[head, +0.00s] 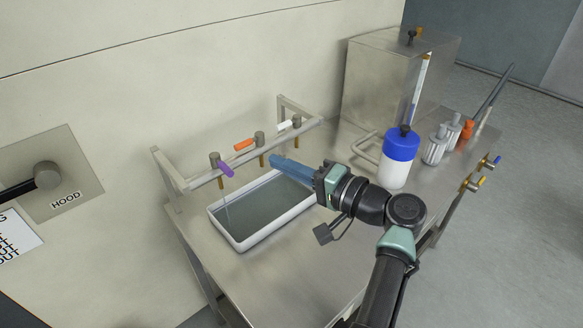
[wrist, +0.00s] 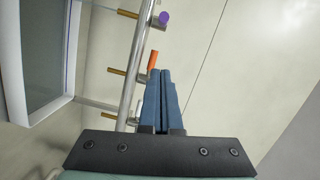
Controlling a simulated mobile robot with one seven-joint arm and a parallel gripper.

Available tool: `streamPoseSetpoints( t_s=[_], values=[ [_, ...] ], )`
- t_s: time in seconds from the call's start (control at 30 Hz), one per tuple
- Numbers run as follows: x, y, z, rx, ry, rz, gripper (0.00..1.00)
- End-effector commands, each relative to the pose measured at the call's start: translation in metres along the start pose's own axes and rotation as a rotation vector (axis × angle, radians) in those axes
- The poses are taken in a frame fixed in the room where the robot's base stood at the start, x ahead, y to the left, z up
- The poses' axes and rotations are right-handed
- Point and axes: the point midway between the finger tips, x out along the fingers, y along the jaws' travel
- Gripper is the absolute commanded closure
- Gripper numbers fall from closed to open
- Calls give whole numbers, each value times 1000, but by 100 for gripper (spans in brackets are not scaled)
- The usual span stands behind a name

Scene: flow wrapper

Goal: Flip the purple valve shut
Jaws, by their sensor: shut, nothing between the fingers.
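The purple valve (head: 225,168) is at the left end of a metal rail over a white-rimmed basin. Its handle slants down to the right from its grey body, unlike the orange and white handles. A thin line runs down below its spout into the basin. In the wrist view the purple handle (wrist: 164,18) shows end-on at the top, beyond the fingertips. My gripper (head: 273,159) is shut and empty, reaching left over the basin's back edge, right of the purple valve and apart from it. In the wrist view its blue fingers (wrist: 160,74) lie together, close to the orange handle.
The orange handle (head: 243,144) and white handle (head: 284,127) share the rail (head: 200,181). The basin (head: 240,245) lies below. A blue-capped bottle (head: 397,172), small canisters (head: 435,150) and a steel box (head: 380,85) stand to the right. The table's front left is clear.

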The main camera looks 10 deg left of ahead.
Motion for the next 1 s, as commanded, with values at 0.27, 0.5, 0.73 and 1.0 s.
streamPoseSetpoints(
  t_s=[0.27, 0.5, 0.73, 1.0],
  values=[
    [56, -1, 6, 2, -3, 2, 100],
    [61, -1, 32, -1, -2, 1, 100],
    [62, -1, 39, -1, 0, 0, 100],
    [62, 0, 39, -1, 0, 0, 100]
  ],
)
